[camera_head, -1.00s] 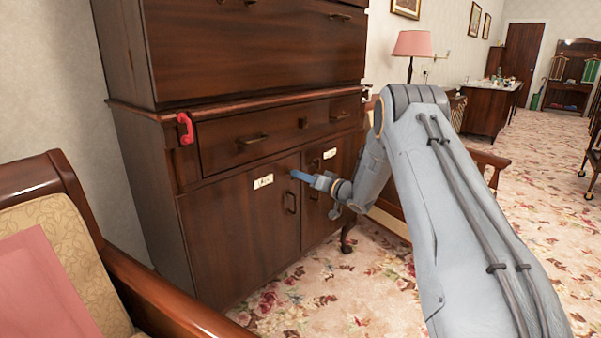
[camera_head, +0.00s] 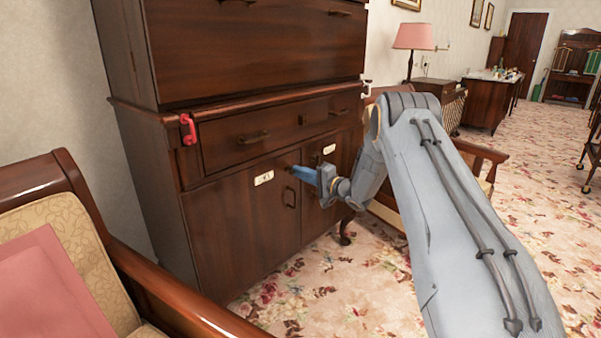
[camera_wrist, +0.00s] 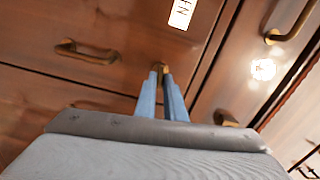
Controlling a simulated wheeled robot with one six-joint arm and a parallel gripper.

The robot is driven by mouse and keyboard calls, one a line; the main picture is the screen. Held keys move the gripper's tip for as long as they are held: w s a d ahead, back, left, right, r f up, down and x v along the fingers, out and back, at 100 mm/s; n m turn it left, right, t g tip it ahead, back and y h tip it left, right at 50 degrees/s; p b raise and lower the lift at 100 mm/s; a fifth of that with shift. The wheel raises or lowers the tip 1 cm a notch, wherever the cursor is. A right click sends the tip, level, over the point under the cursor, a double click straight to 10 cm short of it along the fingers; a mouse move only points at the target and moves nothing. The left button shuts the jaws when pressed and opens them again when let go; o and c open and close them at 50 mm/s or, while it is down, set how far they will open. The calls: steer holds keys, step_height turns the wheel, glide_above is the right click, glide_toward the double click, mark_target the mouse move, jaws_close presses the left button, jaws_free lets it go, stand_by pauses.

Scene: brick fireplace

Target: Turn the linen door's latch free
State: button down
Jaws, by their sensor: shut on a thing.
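The dark wood cabinet has two lower doors, a left door (camera_head: 240,225) and a right door (camera_head: 325,205). Each bears a small white label, one on the left door (camera_head: 264,177) and one on the right (camera_head: 329,149); I cannot read them surely. My gripper (camera_head: 294,171) is at the top of the seam between the doors. In the wrist view, its blue fingers (camera_wrist: 160,72) are closed on a small brass latch (camera_wrist: 159,66). The fingers hide most of the latch, so its angle is hard to tell. Both doors look closed.
A brass door handle (camera_head: 290,197) sits just below my gripper. A drawer (camera_head: 250,137) is above the doors, with a red hook-like piece (camera_head: 188,129) to its left. A wooden armchair (camera_head: 60,230) stands at the near left. Flowered carpet (camera_head: 310,290) is open before the cabinet.

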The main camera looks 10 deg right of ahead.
steer(key=shift+m, duration=0.7)
steer(key=c, duration=1.8)
jaws_free()
steer(key=shift+c, duration=0.2)
steer(key=shift+d, duration=0.1)
steer(key=p+v, duration=0.1)
steer(key=v, duration=0.6)
steer(key=shift+s+d, duration=0.2)
steer(key=shift+s, duration=0.1)
